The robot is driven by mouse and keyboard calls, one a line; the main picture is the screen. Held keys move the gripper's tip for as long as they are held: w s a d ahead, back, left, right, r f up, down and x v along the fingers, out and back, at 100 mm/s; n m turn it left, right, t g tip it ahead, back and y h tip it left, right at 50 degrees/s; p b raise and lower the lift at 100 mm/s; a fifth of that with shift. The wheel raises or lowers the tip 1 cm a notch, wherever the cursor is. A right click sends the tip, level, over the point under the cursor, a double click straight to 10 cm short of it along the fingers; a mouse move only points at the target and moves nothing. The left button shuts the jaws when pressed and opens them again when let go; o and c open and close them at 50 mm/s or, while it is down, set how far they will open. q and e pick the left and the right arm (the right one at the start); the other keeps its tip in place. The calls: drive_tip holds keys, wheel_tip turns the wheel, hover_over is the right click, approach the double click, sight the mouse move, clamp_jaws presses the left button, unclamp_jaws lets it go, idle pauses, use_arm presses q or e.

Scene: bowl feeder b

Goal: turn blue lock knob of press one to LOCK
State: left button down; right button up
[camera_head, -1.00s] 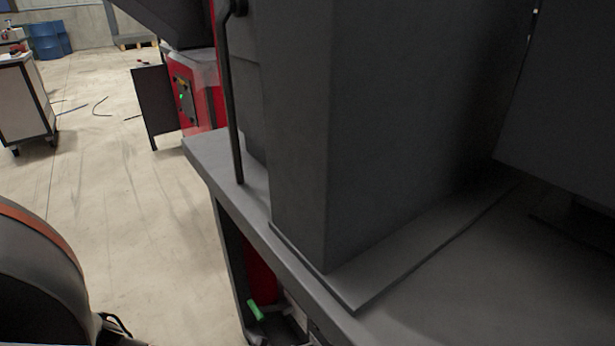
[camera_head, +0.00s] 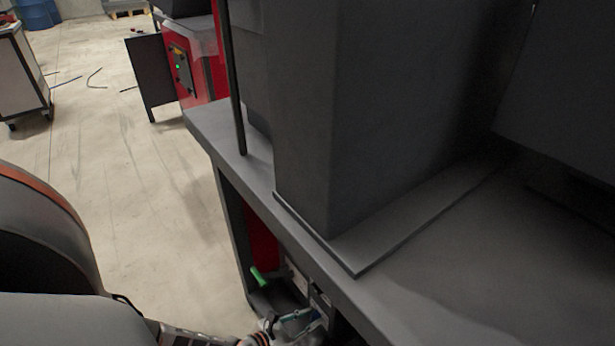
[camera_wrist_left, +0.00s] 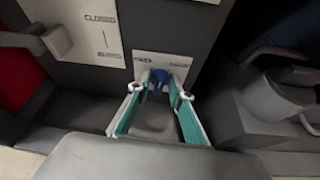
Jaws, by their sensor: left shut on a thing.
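The blue lock knob (camera_wrist_left: 159,78) shows in the left wrist view, on a white label plate (camera_wrist_left: 148,60) on the dark grey press front. The plate has small black words at its upper left and upper right, too small to read surely. My left gripper (camera_wrist_left: 162,84) has its two teal fingers on either side of the knob, shut on it. The fingers hide part of the knob, and its exact angle is hard to tell. In the head view the left gripper (camera_head: 301,316) is low, at the press's side below the table edge. The knob cannot be made out there.
A green-handled lever (camera_head: 261,276) stands out below the table edge (camera_head: 262,215). In the wrist view a panel marked CLOSED (camera_wrist_left: 97,30) and a grey lever (camera_wrist_left: 57,40) are left of the knob; a grey cylindrical part (camera_wrist_left: 275,100) is right. Open floor (camera_head: 140,190) lies left.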

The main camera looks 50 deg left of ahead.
use_arm(q)
drive_tip(key=shift+d+m+y, duration=0.2)
drive_tip(key=shift+m+y, duration=0.2)
drive_tip(key=shift+m, duration=0.2)
drive_tip(key=shift+d+f+m+y, duration=0.2)
drive_tip(key=shift+m+y, duration=0.3)
drive_tip(key=shift+m, duration=0.4)
drive_tip(key=shift+s+f+m+t+y+b, duration=0.1)
drive_tip(key=shift+m+t+y+b, duration=0.2)
drive_tip(key=shift+m+y, duration=0.35)
drive_tip(key=shift+d+m, duration=0.1)
drive_tip(key=shift+m, duration=0.55)
use_arm(e)
drive_tip(key=shift+s+a+f+m, duration=0.1)
drive_tip(key=shift+a+m, duration=0.1)
drive_tip(key=shift+m, duration=0.3)
use_arm(q)
drive_tip(key=shift+y, duration=0.25)
drive_tip(key=c, duration=2.1)
unclamp_jaws()
drive_tip(key=shift+c, duration=0.2)
